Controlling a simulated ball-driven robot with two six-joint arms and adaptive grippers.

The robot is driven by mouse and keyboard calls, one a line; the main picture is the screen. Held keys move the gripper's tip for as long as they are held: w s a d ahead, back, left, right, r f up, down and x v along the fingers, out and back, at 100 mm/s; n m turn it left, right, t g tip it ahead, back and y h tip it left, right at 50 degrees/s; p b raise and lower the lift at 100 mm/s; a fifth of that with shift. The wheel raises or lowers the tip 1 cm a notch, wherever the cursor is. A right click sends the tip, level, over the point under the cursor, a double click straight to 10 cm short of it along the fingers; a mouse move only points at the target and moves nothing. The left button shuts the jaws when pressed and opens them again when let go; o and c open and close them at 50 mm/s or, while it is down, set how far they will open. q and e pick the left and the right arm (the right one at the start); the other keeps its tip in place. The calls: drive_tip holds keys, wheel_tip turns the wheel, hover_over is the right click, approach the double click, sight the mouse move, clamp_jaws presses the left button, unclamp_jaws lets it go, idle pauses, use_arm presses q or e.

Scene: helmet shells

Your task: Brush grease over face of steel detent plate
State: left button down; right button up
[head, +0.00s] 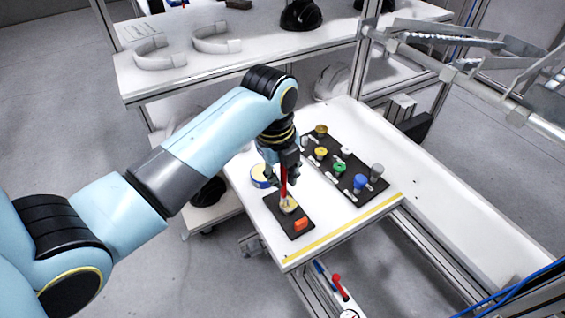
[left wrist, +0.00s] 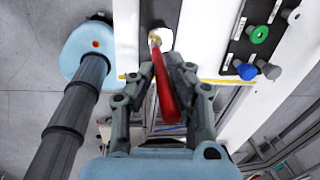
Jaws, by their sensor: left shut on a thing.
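My left gripper (head: 282,166) is shut on a red-handled brush (head: 284,184) and points it downward. In the left wrist view, the brush's red handle (left wrist: 166,95) runs between the fingers to a pale tip. The tip is at a small pale piece (head: 291,206), likely the steel detent plate, on a black mat (head: 273,206). I cannot tell whether the bristles touch it. A blue-and-white tin (head: 260,177), perhaps the grease, stands on the table left of the gripper. My right gripper is not in view.
A black board (head: 336,178) with several coloured knobs lies to the right. Yellow tape (head: 340,230) marks the table's front edge. Behind, a white bench (head: 195,70) holds curved bands and a black shell.

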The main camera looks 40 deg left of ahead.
use_arm(q)
drive_tip(key=shift+f, duration=0.6)
drive_tip(key=shift+d+r+p, duration=0.15)
drive_tip(key=shift+d+p, duration=0.15)
drive_tip(key=shift+p, duration=0.05)
drive_tip(key=shift+d, duration=0.1)
drive_tip(key=shift+d, duration=0.1)
drive_tip(key=shift+w+d+p, duration=0.15)
drive_tip(key=shift+d+p, duration=0.05)
drive_tip(key=shift+p, duration=0.25)
drive_tip(key=shift+d, duration=0.1)
